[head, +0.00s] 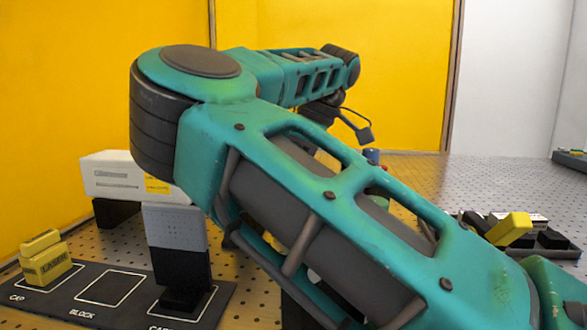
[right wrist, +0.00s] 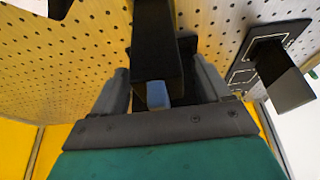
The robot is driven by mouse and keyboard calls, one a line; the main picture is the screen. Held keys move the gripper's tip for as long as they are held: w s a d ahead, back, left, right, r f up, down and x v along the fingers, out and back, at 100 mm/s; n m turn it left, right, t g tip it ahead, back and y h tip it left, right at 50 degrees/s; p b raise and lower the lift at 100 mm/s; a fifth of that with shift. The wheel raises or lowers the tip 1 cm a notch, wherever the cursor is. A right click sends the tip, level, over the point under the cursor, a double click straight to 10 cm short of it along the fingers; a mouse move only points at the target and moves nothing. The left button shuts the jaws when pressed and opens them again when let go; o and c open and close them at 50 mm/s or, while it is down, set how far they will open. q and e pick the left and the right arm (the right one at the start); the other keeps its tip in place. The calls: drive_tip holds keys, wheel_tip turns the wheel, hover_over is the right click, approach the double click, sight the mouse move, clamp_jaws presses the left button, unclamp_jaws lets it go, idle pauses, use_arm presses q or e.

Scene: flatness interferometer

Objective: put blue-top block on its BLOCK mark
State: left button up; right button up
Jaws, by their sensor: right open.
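The blue-top block shows as a small blue top (head: 372,155) in the head view, just beyond my teal arm, which hides most of it. A blue face (right wrist: 157,95) shows between my right fingers in the right wrist view, seemingly the same block; I cannot tell if they touch it. My right gripper (head: 341,122) is open, and its fingers also show in the right wrist view (right wrist: 163,88). The BLOCK mark (head: 105,288) is a bare white outline on the black mat (head: 62,304), at the lower left. My left gripper is out of view.
A grey-and-black upright piece (head: 177,229) stands on the mat's right mark. A white box (head: 120,176) is behind. Another yellow block (head: 510,229) lies among black parts at right.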

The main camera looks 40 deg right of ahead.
drive_tip(key=shift+c, duration=0.2)
drive_tip(key=c, duration=1.2)
drive_tip(key=shift+r+p, duration=3.1)
drive_tip(key=shift+r, duration=0.05)
drive_tip(key=shift+c, duration=0.2)
drive_tip(key=shift+f, duration=0.1)
